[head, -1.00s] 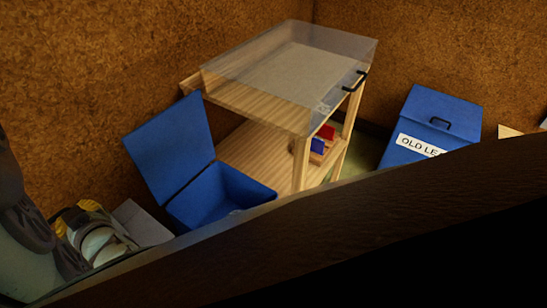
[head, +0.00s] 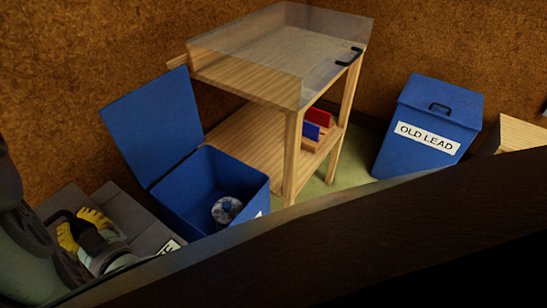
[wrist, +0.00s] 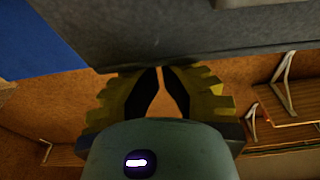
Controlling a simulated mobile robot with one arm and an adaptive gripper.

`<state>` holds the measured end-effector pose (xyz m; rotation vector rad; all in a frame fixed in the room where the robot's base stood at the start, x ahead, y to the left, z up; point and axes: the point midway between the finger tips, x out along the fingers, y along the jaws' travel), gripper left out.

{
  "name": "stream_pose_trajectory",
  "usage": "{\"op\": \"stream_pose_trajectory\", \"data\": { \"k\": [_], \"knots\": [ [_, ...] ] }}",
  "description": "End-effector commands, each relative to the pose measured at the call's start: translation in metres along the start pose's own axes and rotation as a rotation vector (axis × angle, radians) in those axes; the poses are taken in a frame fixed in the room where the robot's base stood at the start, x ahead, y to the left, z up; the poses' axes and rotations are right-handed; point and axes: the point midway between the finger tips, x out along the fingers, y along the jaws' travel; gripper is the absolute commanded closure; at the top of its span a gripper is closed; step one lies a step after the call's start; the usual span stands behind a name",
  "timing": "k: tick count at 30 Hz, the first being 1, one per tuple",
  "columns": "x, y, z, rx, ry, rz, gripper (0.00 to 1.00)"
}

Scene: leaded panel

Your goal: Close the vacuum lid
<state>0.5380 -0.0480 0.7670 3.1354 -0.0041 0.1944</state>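A dark grey box-like unit (head: 135,215) stands at the lower left in the head view, with a white label only partly in view. It may be the vacuum; I cannot read its name or tell its lid's position. My gripper (head: 72,217), with yellow ridged fingers, is over this unit. In the wrist view my gripper (wrist: 160,68) has its fingertips almost together with nothing visible between them. They are close to the lower edge of a grey panel (wrist: 200,35); contact cannot be told.
An open blue bin (head: 180,210) with a raised lid (head: 152,122) holds a round clear item (head: 227,209). A wooden bench (head: 292,150) has a clear hood (head: 285,45). A closed blue OLD LEAD bin (head: 428,110) stands right. My dark arm covers the bottom.

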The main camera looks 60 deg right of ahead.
Motion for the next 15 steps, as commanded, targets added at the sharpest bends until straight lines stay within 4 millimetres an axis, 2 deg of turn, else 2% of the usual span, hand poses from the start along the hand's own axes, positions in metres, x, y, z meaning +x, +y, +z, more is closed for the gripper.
{"op": "stream_pose_trajectory", "data": {
  "k": [1,2,15],
  "knots": [
    [-0.004,-0.001,0.011,0.001,0.014,-0.002,1.00],
    [-0.006,-0.001,0.012,0.001,0.026,-0.002,1.00],
    [-0.016,-0.001,0.020,0.000,0.109,-0.004,1.00]
  ]
}}
